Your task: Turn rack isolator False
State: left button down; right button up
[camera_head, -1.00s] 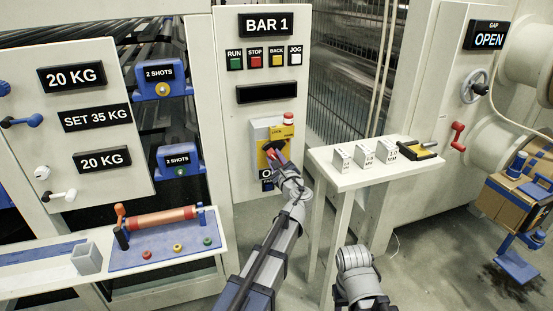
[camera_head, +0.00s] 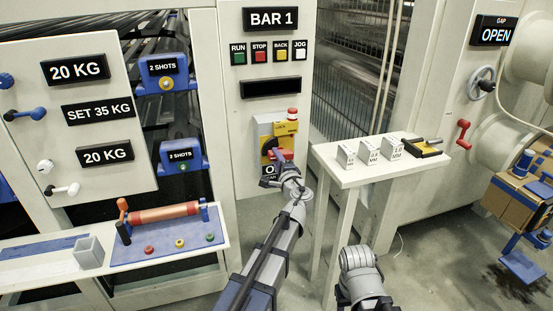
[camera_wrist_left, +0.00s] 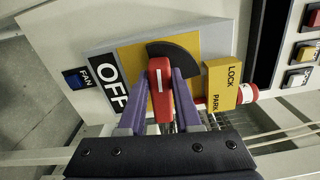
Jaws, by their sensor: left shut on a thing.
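The rack isolator is a red handle (camera_wrist_left: 160,88) on a yellow plate (camera_wrist_left: 131,60) with a dark sector, on the grey BAR 1 cabinet. In the left wrist view my left gripper (camera_wrist_left: 160,92) has its two purple fingers shut on the red handle, one on each side. A black OFF label (camera_wrist_left: 109,84) is beside the plate, and a yellow LOCK PARK block (camera_wrist_left: 221,86) with a red knob (camera_wrist_left: 248,93) is on the other side. In the head view the left gripper (camera_head: 278,163) reaches the isolator and partly hides it. My right gripper is not in view.
The BAR 1 cabinet has several push buttons (camera_head: 260,56) above the isolator. A white side table (camera_head: 350,176) with labelled blocks stands close to the right of my left arm. A shelf with a red roller (camera_head: 163,214) is at the left.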

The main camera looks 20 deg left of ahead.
pick_arm(q)
jog(key=shift+f+n, duration=0.1)
jog(key=shift+n, duration=0.5)
jog(key=c, duration=0.6)
grip_release()
jog(key=shift+s, duration=0.1)
jog(key=v, duration=0.7)
jog(key=shift+s+d, duration=0.2)
jog(key=shift+s, duration=0.1)
